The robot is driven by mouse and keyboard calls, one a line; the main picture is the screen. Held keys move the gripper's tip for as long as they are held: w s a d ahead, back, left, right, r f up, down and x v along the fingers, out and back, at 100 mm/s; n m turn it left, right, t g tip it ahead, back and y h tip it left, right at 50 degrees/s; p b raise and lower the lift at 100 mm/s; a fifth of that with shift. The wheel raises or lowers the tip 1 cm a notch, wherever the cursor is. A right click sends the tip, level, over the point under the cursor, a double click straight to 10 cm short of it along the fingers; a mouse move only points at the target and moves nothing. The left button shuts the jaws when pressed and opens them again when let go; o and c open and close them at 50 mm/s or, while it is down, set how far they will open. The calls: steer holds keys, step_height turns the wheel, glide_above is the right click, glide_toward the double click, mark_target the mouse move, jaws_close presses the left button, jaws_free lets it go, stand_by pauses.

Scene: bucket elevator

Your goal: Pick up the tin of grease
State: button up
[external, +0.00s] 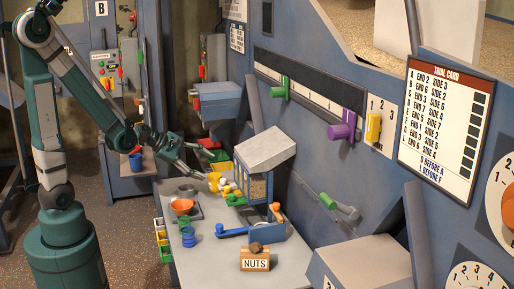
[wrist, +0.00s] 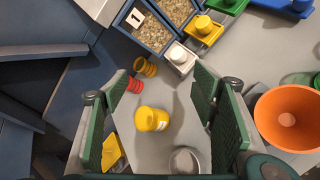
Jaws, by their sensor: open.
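A yellow tin with a pale label, which looks like the tin of grease (wrist: 152,119), stands on the grey table in the wrist view. It also shows as a small yellow shape in the external view (external: 214,182). My gripper (wrist: 160,88) is open, its two green-padded fingers wide apart. In the wrist picture the tin lies between the fingers, touching neither. In the external view my gripper (external: 203,163) is above the far end of the table, close to the tin.
A grey round cup (wrist: 185,161) stands close to the tin. Red (wrist: 134,84) and yellow (wrist: 145,66) ringed pieces are on the other side. An orange bowl (wrist: 290,118) is at right. Blue bins of grain (wrist: 148,27) stand beyond. A NUTS box (external: 255,263) is at the near end.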

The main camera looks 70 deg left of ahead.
mark_target(213, 175)
steer(key=a+f+n+t+y+b, duration=0.1)
steer(key=a+f+n+b, duration=0.3)
steer(key=a+f+n, duration=0.5)
steer(key=shift+a+f+n+t+y+b, duration=0.35)
steer(key=shift+a+n+t, duration=0.65)
steer(key=shift+a, duration=0.8)
steer(key=shift+x, duration=1.2)
steer(key=shift+b+x, duration=0.6)
steer(key=shift+x, duration=2)
steer(key=c, duration=1.2)
